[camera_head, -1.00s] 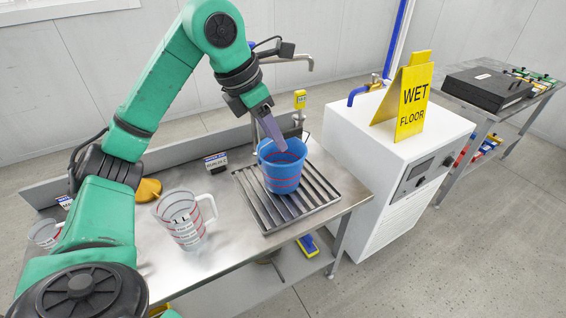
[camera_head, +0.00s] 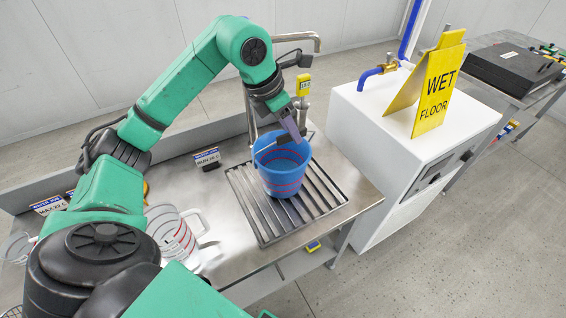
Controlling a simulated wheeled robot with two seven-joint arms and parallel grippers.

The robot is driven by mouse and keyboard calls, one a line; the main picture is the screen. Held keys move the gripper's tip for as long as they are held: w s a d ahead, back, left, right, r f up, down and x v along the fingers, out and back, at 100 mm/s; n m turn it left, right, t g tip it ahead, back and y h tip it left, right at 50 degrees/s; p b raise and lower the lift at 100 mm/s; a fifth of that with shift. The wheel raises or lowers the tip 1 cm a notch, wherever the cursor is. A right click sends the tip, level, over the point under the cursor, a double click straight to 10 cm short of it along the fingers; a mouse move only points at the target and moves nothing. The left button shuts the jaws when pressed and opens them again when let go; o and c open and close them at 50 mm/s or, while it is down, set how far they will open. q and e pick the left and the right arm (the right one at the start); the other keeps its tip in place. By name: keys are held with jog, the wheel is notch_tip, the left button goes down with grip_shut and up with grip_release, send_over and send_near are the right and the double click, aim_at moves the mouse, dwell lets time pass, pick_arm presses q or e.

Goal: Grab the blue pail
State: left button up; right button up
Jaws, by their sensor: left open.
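The blue pail (camera_head: 281,181) stands upright on the slatted metal grate of the steel bench, with red level lines on it. My left gripper (camera_head: 293,128) reaches down from above, with its fingers at the far rim of the pail. It is open. Whether a finger touches the rim, or how far one reaches inside, I cannot tell. A thin pale handle (camera_head: 265,147) shows at the pail's upper left rim. My right gripper is not in view.
A tap (camera_head: 296,38) and a yellow meter (camera_head: 303,86) stand behind the pail. A clear measuring jug (camera_head: 172,232) is at the left, partly behind my arm. A white cabinet (camera_head: 385,150) with a wet floor sign (camera_head: 436,90) stands to the right.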

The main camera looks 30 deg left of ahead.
pick_arm(q)
jog(key=p+x, duration=0.1)
jog(key=x, duration=0.4)
jog(key=shift+w+f+p, duration=0.1)
jog(key=shift+f+p, duration=0.15)
jog(key=shift+p, duration=0.05)
jog(key=shift+f, duration=0.15)
grip_shut()
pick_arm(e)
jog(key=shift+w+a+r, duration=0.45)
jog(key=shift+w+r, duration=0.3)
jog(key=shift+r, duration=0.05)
pick_arm(q)
jog(key=shift+w+a, duration=0.1)
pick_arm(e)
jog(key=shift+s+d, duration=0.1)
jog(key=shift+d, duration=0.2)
